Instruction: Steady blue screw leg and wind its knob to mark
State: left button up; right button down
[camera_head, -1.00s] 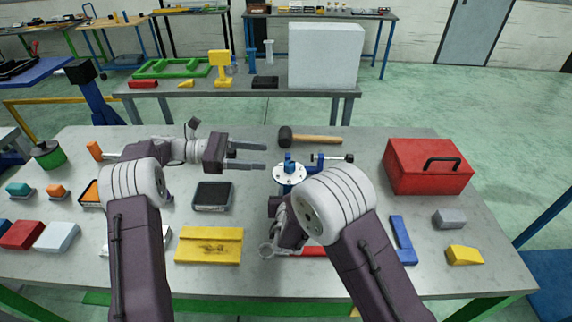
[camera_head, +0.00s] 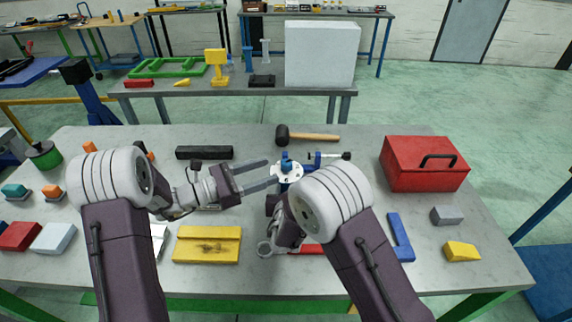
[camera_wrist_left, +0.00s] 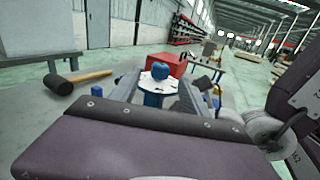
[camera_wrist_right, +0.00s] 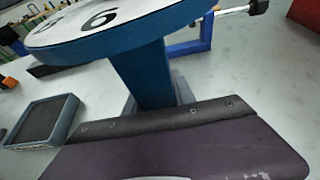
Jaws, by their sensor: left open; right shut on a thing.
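The blue screw leg has a white marked dial (camera_head: 287,173) and a blue knob (camera_head: 287,160) on top. In the right wrist view its blue post (camera_wrist_right: 145,75) stands under the dial, which shows a "6". My right gripper (camera_wrist_right: 158,98) is shut on this post below the dial; in the head view my right arm largely hides it. My left gripper (camera_head: 272,172) is open, its fingers pointing right at the dial's left side. In the left wrist view the knob (camera_wrist_left: 158,71) and dial show between its two fingers, which do not grip it.
A mallet (camera_head: 312,137) lies behind the leg. A blue clamp (camera_head: 318,158) with a black-ended bar stands just right of it. Bare tabletop shows between leg and toolbox.

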aim_at(280, 166)
pick_arm(q)
jog(key=x, duration=0.6)
jog(key=shift+w+d, duration=0.15)
jog(key=shift+d, duration=0.2)
grip_shut()
